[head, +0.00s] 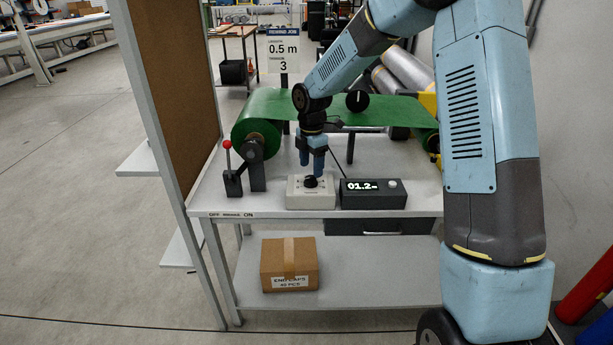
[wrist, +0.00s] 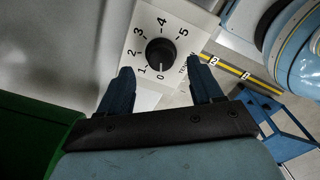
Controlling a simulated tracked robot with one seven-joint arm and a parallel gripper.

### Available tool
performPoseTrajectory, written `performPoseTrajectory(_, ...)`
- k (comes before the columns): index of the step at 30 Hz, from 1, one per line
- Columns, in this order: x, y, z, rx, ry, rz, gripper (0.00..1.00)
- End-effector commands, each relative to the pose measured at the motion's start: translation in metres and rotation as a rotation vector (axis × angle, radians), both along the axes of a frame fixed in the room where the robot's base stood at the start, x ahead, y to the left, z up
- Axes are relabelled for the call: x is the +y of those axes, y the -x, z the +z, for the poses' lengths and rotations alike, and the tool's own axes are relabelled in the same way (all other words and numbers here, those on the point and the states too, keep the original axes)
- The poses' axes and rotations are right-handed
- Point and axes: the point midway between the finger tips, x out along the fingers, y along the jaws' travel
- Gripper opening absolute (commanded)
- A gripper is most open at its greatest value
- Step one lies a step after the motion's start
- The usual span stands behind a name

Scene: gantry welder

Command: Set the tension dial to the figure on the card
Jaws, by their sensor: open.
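The tension dial is a black knob (head: 311,182) on a pale box (head: 311,200) at the bench front. In the wrist view the knob (wrist: 160,54) sits in a scale from 0 to 5, and its white mark appears to face 0. My gripper (head: 312,172) points down just above the knob. In the wrist view my gripper (wrist: 161,70) is open and empty, its blue fingers apart on either side of the knob's lower edge. I cannot tell whether they touch it.
A dark counter box (head: 373,194) reading 01.2 stands right of the dial. A red-topped lever (head: 230,168) stands at the left, by the green roll (head: 258,132). A brown board (head: 175,80) rises at the bench's left. A carton (head: 289,263) lies on the lower shelf.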

Motion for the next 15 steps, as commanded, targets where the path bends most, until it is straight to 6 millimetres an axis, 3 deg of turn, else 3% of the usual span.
performPoseTrajectory(6,0.000,0.001,-0.031,0.002,0.000,-0.001,0.65)
performPoseTrajectory(15,0.000,0.000,-0.045,0.000,0.000,0.000,0.65)
